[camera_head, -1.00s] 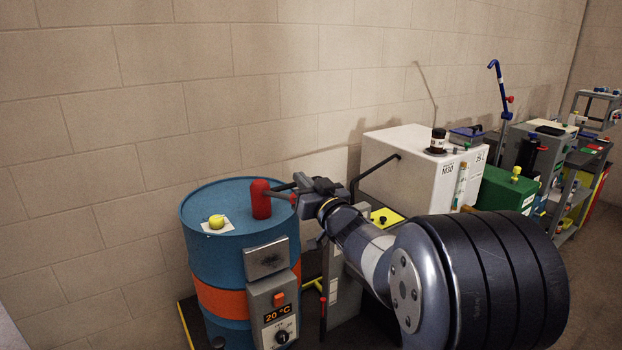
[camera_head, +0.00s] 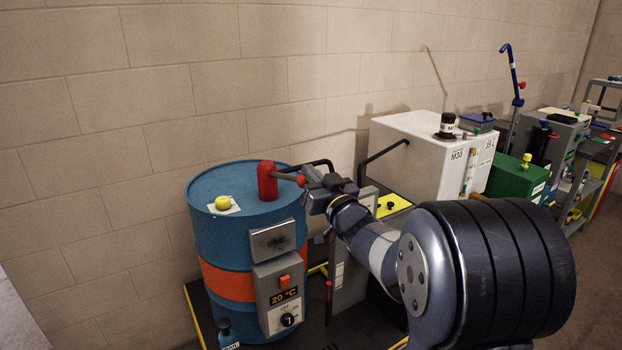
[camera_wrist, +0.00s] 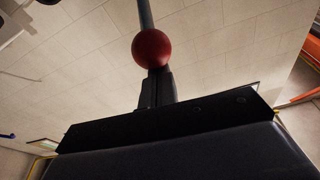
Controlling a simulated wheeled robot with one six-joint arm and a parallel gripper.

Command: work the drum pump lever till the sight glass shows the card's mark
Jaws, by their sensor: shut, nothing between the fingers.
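The blue drum (camera_head: 215,240) with an orange band stands at left in the head view. The red pump (camera_head: 267,182) is on its top, and a grey lever (camera_head: 286,176) reaches right from it to a red ball knob (camera_head: 301,180). My gripper (camera_head: 309,176) is shut and empty, right beside the knob; contact is unclear. In the wrist view the knob (camera_wrist: 151,48) lies just beyond my shut fingertips (camera_wrist: 156,76). The white tank (camera_head: 415,150) marked M30 carries a narrow sight glass (camera_head: 468,172) and a label (camera_head: 487,150) whose figure is blurred; the level is unreadable.
A yellow-green ball (camera_head: 223,202) sits on a white sheet on the drum. A heater box (camera_head: 285,298) reads 20 °C. A dark hose (camera_head: 315,163) passes behind my gripper. A dark jar (camera_head: 447,124) tops the tank; a green box (camera_head: 517,178) stands right of it.

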